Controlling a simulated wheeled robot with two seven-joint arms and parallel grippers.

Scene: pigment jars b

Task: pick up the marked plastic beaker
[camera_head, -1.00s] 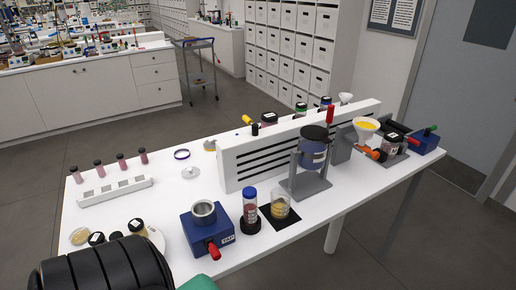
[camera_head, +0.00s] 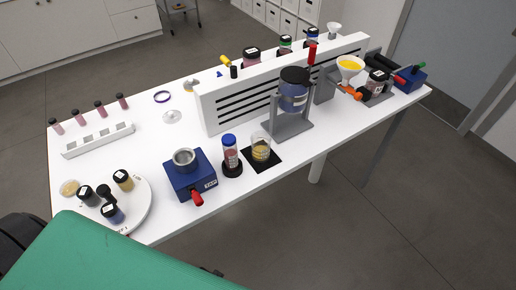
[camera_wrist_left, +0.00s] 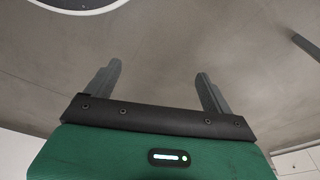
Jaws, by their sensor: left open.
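A clear plastic beaker (camera_head: 261,147) with yellowish contents stands upright on a black square mat (camera_head: 276,161) near the table's front edge in the head view. Any mark on it is too small to read. My left gripper (camera_wrist_left: 160,80) shows in the left wrist view, its two grey fingers wide apart with nothing between them and grey floor beyond. In the head view my green left arm part fills the lower left, and its fingers are hidden. My right gripper is in neither view.
Left of the beaker stand a blue-capped jar (camera_head: 230,152) and a blue device (camera_head: 190,175) with a red handle. Behind it are a grey stand with a dark blue jar (camera_head: 294,92) and a white slotted panel (camera_head: 240,107). A round white tray (camera_head: 143,208) holds several jars.

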